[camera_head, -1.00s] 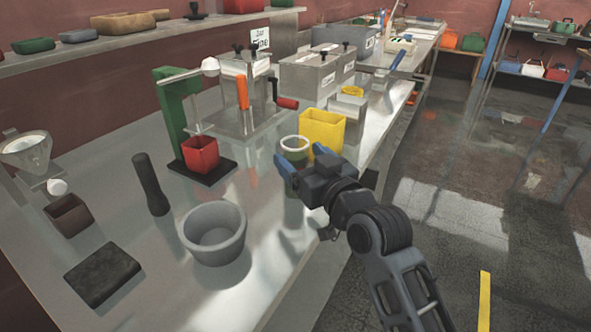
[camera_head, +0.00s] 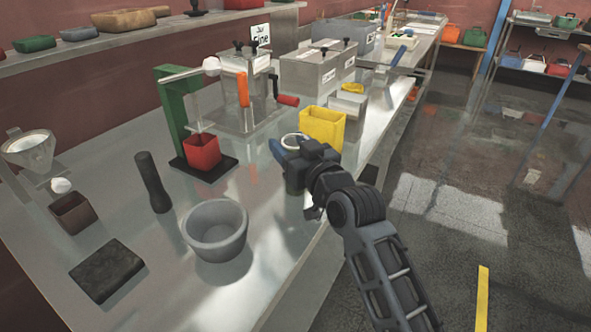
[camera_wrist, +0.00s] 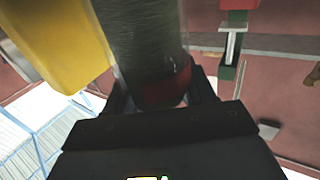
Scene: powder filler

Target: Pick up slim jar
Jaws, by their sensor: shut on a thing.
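The slim jar is a clear, dark greenish cylinder with a pale rim (camera_head: 292,139). In the head view it stands just left of the yellow container, mostly hidden behind my gripper (camera_head: 287,148). In the wrist view the jar (camera_wrist: 148,45) fills the upper middle between my fingers (camera_wrist: 160,92), with a reddish patch low on its side. My gripper is shut on it. Whether the jar's base touches the bench cannot be told.
The yellow container (camera_head: 323,127) is close beside the jar on the right; it also shows in the wrist view (camera_wrist: 60,40). A red cup (camera_head: 202,153) on a green stand (camera_head: 173,110) is to the left. A grey mortar (camera_head: 215,232) stands nearer. Bare bench lies between them.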

